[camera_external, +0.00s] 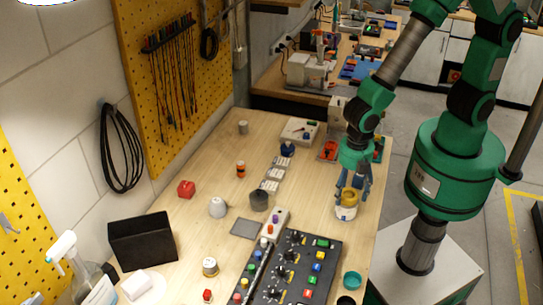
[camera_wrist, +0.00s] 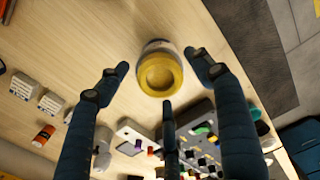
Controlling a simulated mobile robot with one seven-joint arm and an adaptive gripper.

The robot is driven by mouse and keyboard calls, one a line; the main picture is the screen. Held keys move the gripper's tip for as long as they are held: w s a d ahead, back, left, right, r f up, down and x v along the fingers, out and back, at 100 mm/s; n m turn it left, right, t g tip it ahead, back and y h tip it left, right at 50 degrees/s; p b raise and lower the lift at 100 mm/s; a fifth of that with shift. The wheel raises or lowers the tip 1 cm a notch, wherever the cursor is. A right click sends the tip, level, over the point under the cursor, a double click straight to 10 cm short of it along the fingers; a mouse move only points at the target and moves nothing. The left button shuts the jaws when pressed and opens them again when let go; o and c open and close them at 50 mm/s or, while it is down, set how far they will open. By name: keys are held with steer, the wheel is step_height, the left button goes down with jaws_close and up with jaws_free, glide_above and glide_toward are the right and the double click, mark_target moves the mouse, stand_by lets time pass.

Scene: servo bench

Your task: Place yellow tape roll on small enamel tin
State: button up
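The yellow tape roll (camera_wrist: 160,73) lies flat on top of a small white round body, which looks like the small enamel tin (camera_external: 345,213). In the external view the yellow roll (camera_external: 348,198) shows between my fingers near the right edge of the bench. My gripper (camera_external: 354,187) points down just above and around the roll. In the wrist view its fingers are spread, with visible gaps between the fingertips and the roll, and nothing is held. The roll hides most of the tin in the wrist view.
A black control panel (camera_external: 296,264) with coloured knobs stands at the front. A grey cup (camera_external: 258,200), a white dome-shaped item (camera_external: 217,207) and a black box (camera_external: 143,240) stand to the left. A teal ring (camera_external: 352,279) lies near the front right edge.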

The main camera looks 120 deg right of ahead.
step_height(320, 180, up, 12)
steer(key=p, duration=0.1)
steer(key=shift+r, duration=0.15)
stand_by(0.6)
stand_by(0.5)
step_height(320, 180, up, 15)
steer(key=m+t, duration=0.3)
steer(key=m, duration=0.1)
glide_above(348, 197)
steer(key=s, duration=0.7)
steer(key=s+r+m+t, duration=0.2)
steer(key=s+r+m, duration=0.3)
steer(key=s+r, duration=0.4)
steer(key=s, duration=0.2)
steer(key=shift+s+a+r+t, duration=0.15)
steer(key=shift+s+r+t, duration=0.1)
steer(key=shift+s+t, duration=0.05)
